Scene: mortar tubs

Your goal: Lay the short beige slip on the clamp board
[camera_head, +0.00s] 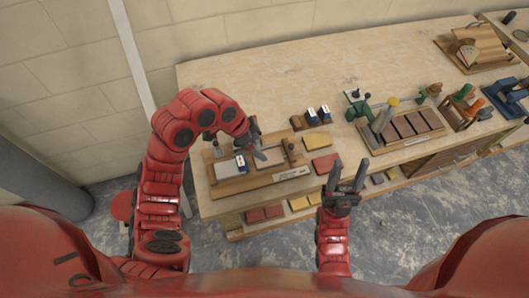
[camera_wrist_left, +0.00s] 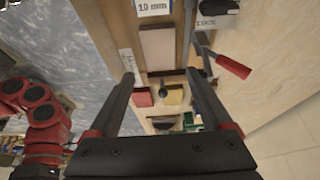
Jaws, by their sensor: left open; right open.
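The clamp board (camera_head: 232,187) is a wooden base near the front left of the bench, with a pale label strip on its front edge. A flat pinkish-beige slip (camera_head: 267,160) lies on it, also seen in the left wrist view (camera_wrist_left: 158,48). I cannot tell whether this is the short beige slip. A yellowish slip (camera_head: 317,140) and a red slip (camera_head: 325,163) lie right of the board. My left gripper (camera_head: 262,156) is open and empty above the board. My right gripper (camera_head: 347,172) is open and empty in front of the bench edge.
A blue-and-white block (camera_head: 241,163) marked 10 mm stands on the board's left. A rack of brown slips (camera_head: 407,125) stands to the right. The back left bench top is bare.

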